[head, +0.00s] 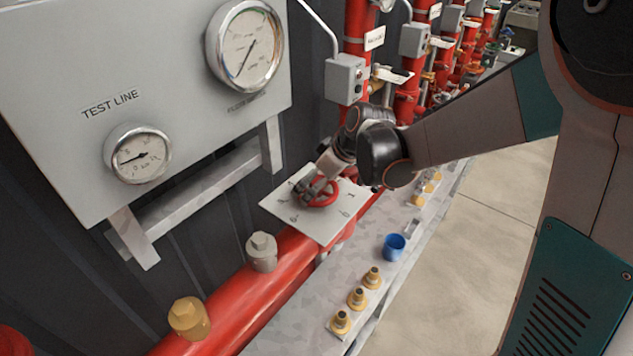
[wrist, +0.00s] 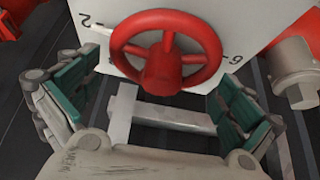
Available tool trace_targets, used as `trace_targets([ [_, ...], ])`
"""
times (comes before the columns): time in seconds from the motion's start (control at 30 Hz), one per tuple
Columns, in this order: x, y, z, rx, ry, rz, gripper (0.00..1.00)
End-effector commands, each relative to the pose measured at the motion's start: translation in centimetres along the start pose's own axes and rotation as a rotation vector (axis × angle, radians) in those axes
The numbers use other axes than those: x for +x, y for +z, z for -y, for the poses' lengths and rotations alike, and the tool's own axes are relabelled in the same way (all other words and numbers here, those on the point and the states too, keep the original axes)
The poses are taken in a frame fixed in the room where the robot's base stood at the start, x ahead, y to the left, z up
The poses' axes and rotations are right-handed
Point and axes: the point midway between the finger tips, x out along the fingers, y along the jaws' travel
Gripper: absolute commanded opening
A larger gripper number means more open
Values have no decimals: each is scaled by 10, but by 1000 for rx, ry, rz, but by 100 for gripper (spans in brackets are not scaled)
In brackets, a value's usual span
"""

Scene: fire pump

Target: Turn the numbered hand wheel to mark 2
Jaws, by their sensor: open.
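The red hand wheel (head: 327,199) sits over a pale numbered plate (head: 325,232) above the red pipe in the head view. In the wrist view the wheel (wrist: 165,82) fills the upper middle, and the plate (wrist: 262,18) shows behind it. The mark 2 is at the plate's upper left, with a pale strip between it and the rim. Another digit, like a 6 or 9, is at the right. My gripper (wrist: 160,78) is open, one green-padded finger on each side below the wheel. I see no clear contact. My arm partly hides the wheel in the head view.
A grey TEST LINE panel (head: 90,75) with two gauges stands left of the wheel. A grey fitting (head: 262,252) and a brass one (head: 189,318) rise from the pipe (head: 240,309). A blue cup (head: 393,248) and brass fittings stand on the ledge. Floor at right is clear.

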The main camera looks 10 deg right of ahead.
Motion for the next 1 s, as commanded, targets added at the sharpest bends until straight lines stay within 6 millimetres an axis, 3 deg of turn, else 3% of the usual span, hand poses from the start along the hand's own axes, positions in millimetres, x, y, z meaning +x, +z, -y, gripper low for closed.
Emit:
trace_targets([
  [0.5, 1, -1, 1, 413, 240, 0, 100],
  [0.83, 0, 0, 0, 464, 266, -1, 100],
  [0.87, 0, 0, 0, 464, 266, -1, 98],
  [1.0, 0, 0, 0, 464, 266, -1, 66],
])
